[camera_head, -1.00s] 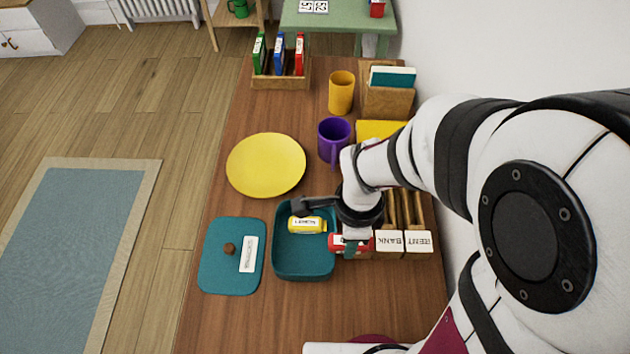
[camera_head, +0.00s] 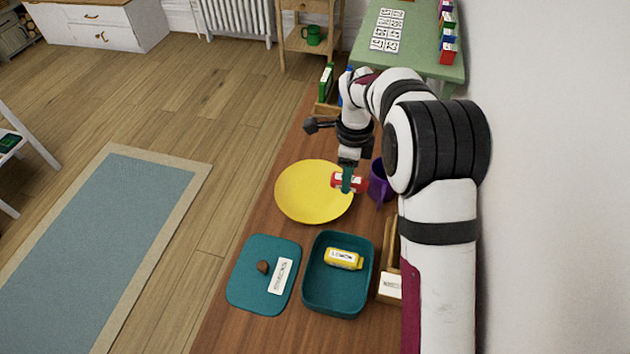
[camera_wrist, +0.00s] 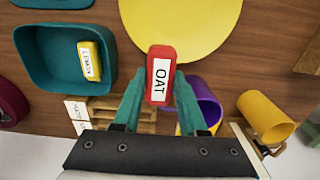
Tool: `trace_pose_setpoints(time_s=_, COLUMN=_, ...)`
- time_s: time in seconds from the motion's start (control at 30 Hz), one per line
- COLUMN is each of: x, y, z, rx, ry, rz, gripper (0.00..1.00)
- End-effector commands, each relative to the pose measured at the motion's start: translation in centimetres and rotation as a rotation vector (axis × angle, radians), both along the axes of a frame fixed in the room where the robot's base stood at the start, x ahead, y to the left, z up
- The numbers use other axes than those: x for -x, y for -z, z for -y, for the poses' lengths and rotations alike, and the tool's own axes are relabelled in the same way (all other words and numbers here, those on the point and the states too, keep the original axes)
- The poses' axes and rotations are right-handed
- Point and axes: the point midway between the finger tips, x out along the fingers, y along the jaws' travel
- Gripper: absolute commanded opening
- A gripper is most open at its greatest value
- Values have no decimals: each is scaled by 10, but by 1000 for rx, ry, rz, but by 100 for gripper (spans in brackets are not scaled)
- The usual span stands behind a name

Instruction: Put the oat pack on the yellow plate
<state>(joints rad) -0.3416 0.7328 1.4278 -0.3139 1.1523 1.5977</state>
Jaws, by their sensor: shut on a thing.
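The oat pack is a small red pack with a white label reading OAT; it shows in the wrist view (camera_wrist: 160,76) and in the head view (camera_head: 341,181). My gripper (camera_head: 349,182) is shut on it, with the teal fingers at its sides in the wrist view (camera_wrist: 158,100). The yellow plate (camera_head: 305,195) lies on the wooden table. In the head view the pack appears over the plate's right edge. In the wrist view the plate (camera_wrist: 185,25) lies just beyond the pack. The pack's height above the plate is hard to tell.
A purple mug (camera_head: 380,183) stands close right of the plate. A teal box (camera_head: 312,290) holds a yellow lemon pack (camera_head: 343,259). Its teal lid (camera_head: 250,290) lies to the left. An orange cup (camera_wrist: 262,115) shows in the wrist view.

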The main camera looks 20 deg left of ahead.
Motion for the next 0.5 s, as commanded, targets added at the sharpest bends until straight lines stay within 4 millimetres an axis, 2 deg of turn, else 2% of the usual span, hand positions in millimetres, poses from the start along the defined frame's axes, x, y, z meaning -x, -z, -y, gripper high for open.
trace_pose_setpoints(time_s=0.03, x=1, y=11, z=-17, rx=1, ry=-6, rz=-3, gripper=0)
trace_pose_setpoints(time_s=0.1, x=-1, y=24, z=-39, rx=1, ry=-5, rz=-2, gripper=0)
trace_pose_setpoints(time_s=0.2, x=-2, y=40, z=-65, rx=0, ry=-4, rz=-1, gripper=0)
trace_pose_setpoints(time_s=0.33, x=-4, y=50, z=-82, rx=-1, ry=-1, rz=1, gripper=0)
trace_pose_setpoints(time_s=0.43, x=-3, y=60, z=-85, rx=0, ry=1, rz=0, gripper=0)
trace_pose_setpoints(time_s=0.5, x=-3, y=74, z=-84, rx=1, ry=2, rz=-2, gripper=0)
